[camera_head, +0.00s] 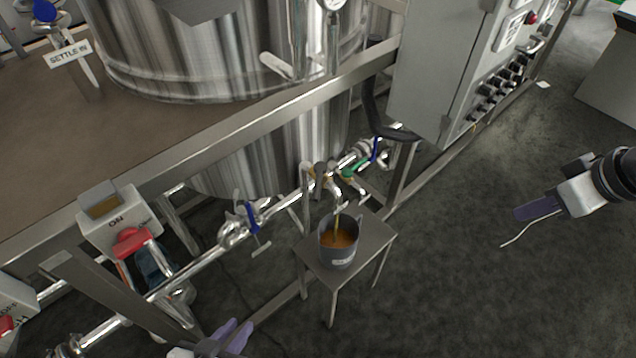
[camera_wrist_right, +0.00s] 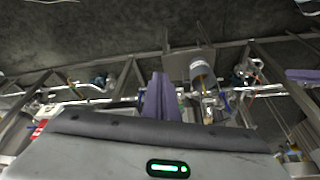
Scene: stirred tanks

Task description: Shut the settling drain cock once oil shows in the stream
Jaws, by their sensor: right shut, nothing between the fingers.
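A grey bucket (camera_head: 339,243) stands on a small metal stand (camera_head: 313,262) under a spout, with orange-brown liquid inside. A thin yellow-olive stream (camera_head: 337,222) falls into it. A green-handled cock (camera_head: 353,171) sits on the pipework just above; I cannot read a label on it. The bucket also shows in the right wrist view (camera_wrist_right: 201,70). My right gripper (camera_head: 518,213) is shut and empty, well right of the bucket; its purple fingers show in its wrist view (camera_wrist_right: 161,97). My left gripper (camera_head: 232,336) is at the bottom edge, partly cut off, apart from the bucket; its opening is unclear.
Blue-handled valves (camera_head: 252,216) sit along the low steel pipe. A large steel tank (camera_head: 205,55) stands behind the frame rail (camera_head: 200,150). A grey control cabinet (camera_head: 440,65) is at upper right. A red-handled box (camera_head: 122,225) marked ON is at left. Floor at right is clear.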

